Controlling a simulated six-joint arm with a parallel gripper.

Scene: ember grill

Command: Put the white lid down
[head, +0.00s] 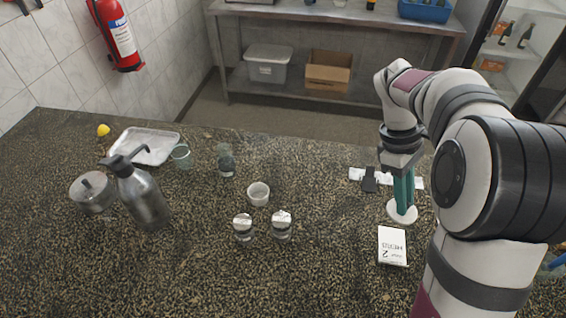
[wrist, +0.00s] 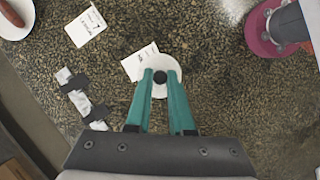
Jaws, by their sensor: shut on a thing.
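The white lid (head: 402,211) is a flat round disc with a dark knob, at the right of the counter in the head view. It also shows in the wrist view (wrist: 163,60). My gripper (head: 403,198) points down, its teal fingers shut on the lid's knob; the fingertips also show in the wrist view (wrist: 160,77). The lid is at or just above the counter; I cannot tell if it touches. In the wrist view its edge overlaps a white card (wrist: 135,66).
A white card box (head: 392,246) lies just in front of the lid. A cloth strip with dark clips (head: 370,179) lies behind. Two glass jars, a white cup (head: 258,194) and a steel dispenser (head: 143,200) stand left. The counter between the jars and the card is clear.

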